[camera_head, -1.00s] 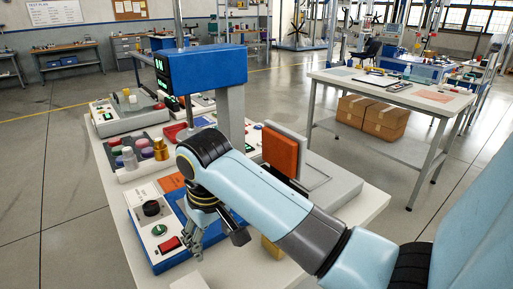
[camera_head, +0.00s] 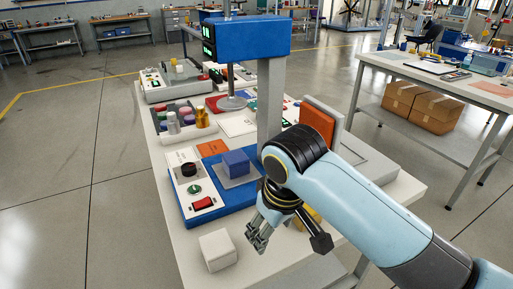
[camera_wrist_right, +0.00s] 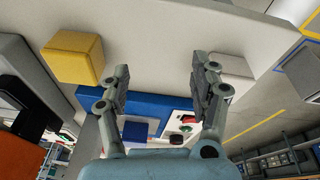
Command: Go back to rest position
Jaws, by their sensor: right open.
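My right gripper (camera_head: 259,234) hangs over the front of the white table (camera_head: 195,243), to the right of a white cube (camera_head: 218,250). In the right wrist view the gripper (camera_wrist_right: 162,88) has its two fingers spread with nothing between them. A blue cube (camera_head: 236,163) sits on the small plate of the blue test machine (camera_head: 256,40), behind the gripper. A yellow block (camera_wrist_right: 72,57) shows in the right wrist view; in the head view my right arm mostly hides it. My left gripper is in neither view.
The machine's control panel (camera_head: 196,188) has a black knob and a red switch. An orange pad (camera_head: 317,122) stands upright at the right. Small bottles and colored pucks (camera_head: 184,120) lie farther back. A second table with cardboard boxes (camera_head: 420,103) stands at the right. Floor at the left is clear.

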